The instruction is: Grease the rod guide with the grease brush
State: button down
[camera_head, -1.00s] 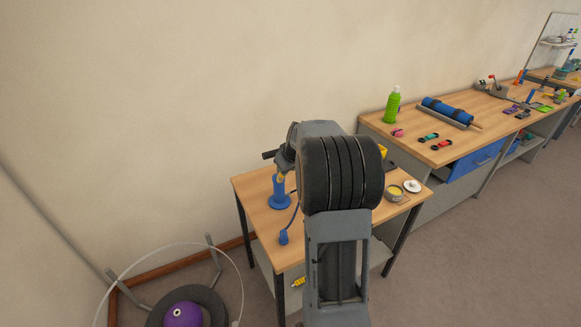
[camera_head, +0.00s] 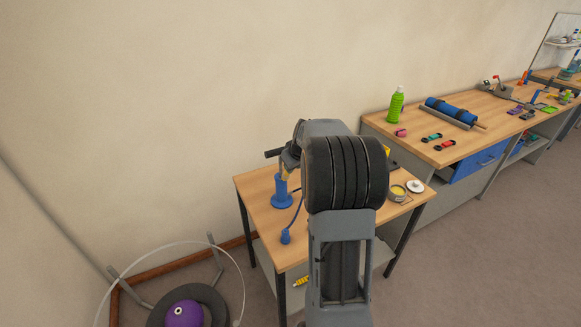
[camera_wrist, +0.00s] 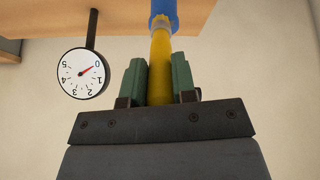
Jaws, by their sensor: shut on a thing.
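The grease brush has a yellow handle (camera_wrist: 161,70), which shows in the wrist view between the green fingers of my gripper (camera_wrist: 160,82). My gripper is shut on it. The handle's far end meets a blue cylinder (camera_wrist: 163,12), apparently the rod guide. The bristles are hidden, and I cannot tell whether they are inside the cylinder or in front of it. In the head view the blue rod guide (camera_head: 281,193) stands upright on a round base on the small table. The brush (camera_head: 287,174) shows as a small yellowish piece at its top, below my gripper.
On the small table (camera_head: 260,190) are an open tin of yellow grease (camera_head: 398,193), a white lid (camera_head: 415,186) and a blue plug (camera_head: 286,236) on a cable. A longer workbench (camera_head: 425,150) stands to the right.

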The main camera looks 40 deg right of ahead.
jog(key=shift+d, duration=0.25)
jog(key=shift+a, duration=0.15)
jog(key=shift+w+a, duration=0.1)
jog(key=shift+a, duration=0.75)
jog(key=shift+d, duration=0.15)
jog(key=shift+d+b, duration=0.4)
jog(key=shift+d, duration=0.5)
jog(key=shift+a, duration=0.2)
jog(key=shift+a, duration=0.85)
dwell(0.3)
